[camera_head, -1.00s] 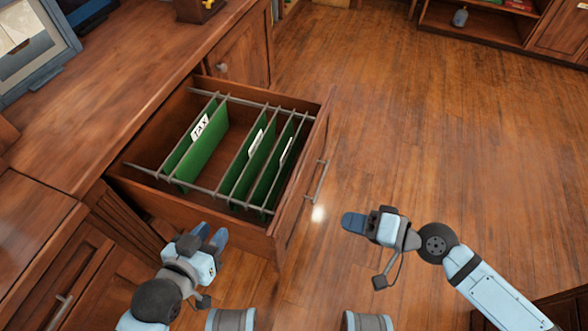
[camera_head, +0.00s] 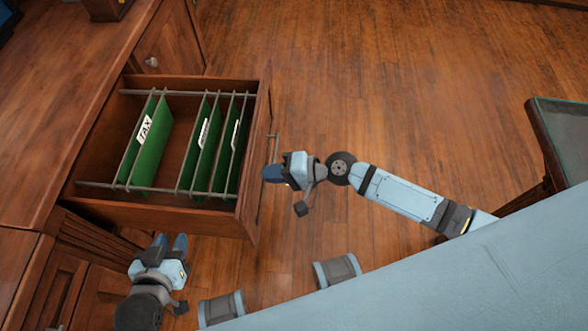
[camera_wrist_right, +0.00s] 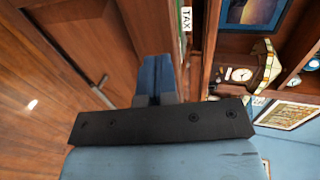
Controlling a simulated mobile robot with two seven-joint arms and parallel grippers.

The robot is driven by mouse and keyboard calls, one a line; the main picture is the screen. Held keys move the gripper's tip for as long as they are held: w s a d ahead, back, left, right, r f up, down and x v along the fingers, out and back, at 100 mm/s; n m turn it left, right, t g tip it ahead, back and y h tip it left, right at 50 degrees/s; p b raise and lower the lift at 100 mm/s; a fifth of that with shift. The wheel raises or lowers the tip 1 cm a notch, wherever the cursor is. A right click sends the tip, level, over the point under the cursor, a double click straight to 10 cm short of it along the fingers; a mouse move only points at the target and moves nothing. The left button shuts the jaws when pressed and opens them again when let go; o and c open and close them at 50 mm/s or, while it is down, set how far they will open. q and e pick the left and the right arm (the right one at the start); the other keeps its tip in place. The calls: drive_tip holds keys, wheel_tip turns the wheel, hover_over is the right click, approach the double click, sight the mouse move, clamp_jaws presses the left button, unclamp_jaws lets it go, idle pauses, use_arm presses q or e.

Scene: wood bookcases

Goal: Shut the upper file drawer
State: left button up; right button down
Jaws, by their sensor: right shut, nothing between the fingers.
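The upper file drawer (camera_head: 150,211) is pulled out of the wood cabinet and holds green hanging folders (camera_head: 155,150) on metal rails, one labelled TAX. Its front panel (camera_head: 252,205) faces right, with a metal bar handle (camera_head: 274,148) on it. My right gripper (camera_head: 272,173) is shut and empty, its tips at the front panel beside the handle; contact cannot be told. In the right wrist view its closed blue fingers (camera_wrist_right: 155,78) point at the panel, with the handle (camera_wrist_right: 100,88) to their left. My left gripper (camera_head: 171,243) is open and empty, below the drawer's near side in the picture.
The wood countertop (camera_head: 60,110) runs along the left above closed cabinet doors (camera_head: 90,295). The wood floor (camera_head: 400,90) right of the drawer is clear. A dark green-topped table (camera_head: 562,135) stands at the right edge.

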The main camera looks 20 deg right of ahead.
drive_tip(key=shift+w+a, duration=0.25)
drive_tip(key=shift+a, duration=0.3)
drive_tip(key=shift+w+a, duration=0.2)
drive_tip(key=shift+a, duration=0.35)
drive_tip(key=shift+a, duration=0.1)
